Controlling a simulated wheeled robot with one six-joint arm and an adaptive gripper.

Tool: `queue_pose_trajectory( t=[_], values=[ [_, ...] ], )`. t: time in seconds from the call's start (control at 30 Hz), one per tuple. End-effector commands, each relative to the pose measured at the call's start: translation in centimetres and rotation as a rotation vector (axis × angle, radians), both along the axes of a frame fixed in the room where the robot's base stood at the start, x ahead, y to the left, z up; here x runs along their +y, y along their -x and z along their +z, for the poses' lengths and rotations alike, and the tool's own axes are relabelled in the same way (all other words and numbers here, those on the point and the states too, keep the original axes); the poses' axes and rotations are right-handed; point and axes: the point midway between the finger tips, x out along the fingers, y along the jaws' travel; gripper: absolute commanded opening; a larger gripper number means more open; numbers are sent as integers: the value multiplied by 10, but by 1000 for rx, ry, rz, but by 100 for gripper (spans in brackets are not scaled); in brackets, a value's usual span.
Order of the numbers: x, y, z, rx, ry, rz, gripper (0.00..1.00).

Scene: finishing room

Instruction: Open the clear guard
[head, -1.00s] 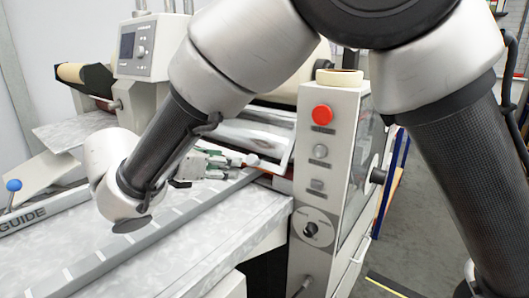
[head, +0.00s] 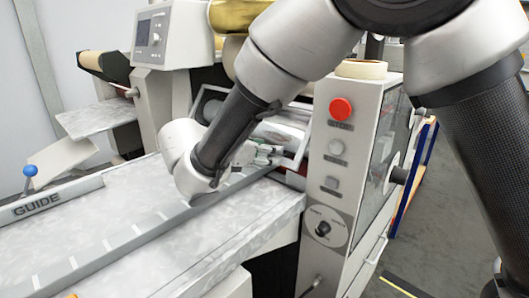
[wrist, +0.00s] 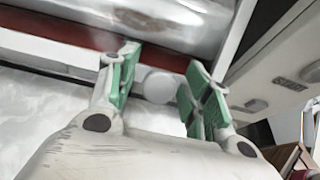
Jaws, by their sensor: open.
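The clear guard (head: 282,132) is a see-through panel with a pale frame at the machine's roller opening, between the control cabinet and my arm. My arm hides much of it, and I cannot tell its exact angle. My gripper (head: 264,154) is low in front of it, just above the bed. In the wrist view my gripper (wrist: 161,66) is open, with green pads on either side of a round white knob (wrist: 160,87). The knob sits between the fingers with a gap visible around it. How the knob joins the guard is hidden.
The control cabinet (head: 334,205) with a red stop button (head: 341,108) stands just right of my gripper. A display box (head: 165,38) is at the back left. The grey guide bar (head: 50,202) and blue-knobbed lever (head: 30,171) are left; the bed (head: 190,245) is bare.

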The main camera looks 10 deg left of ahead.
Motion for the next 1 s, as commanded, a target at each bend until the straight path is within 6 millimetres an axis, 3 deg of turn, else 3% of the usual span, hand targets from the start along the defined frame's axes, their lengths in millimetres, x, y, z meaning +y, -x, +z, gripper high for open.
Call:
queue_pose_trajectory(
  t=[0.13, 0.4, 0.73, 1.0],
  values=[
    [0, 0, 0, 0, 0, 0, 49],
    [0, 0, 0, 0, 0, 0, 0],
    [2, 2, 3, 20, -15, -1, 0],
    [9, 13, 24, 132, -97, 0, 0]
  ],
)
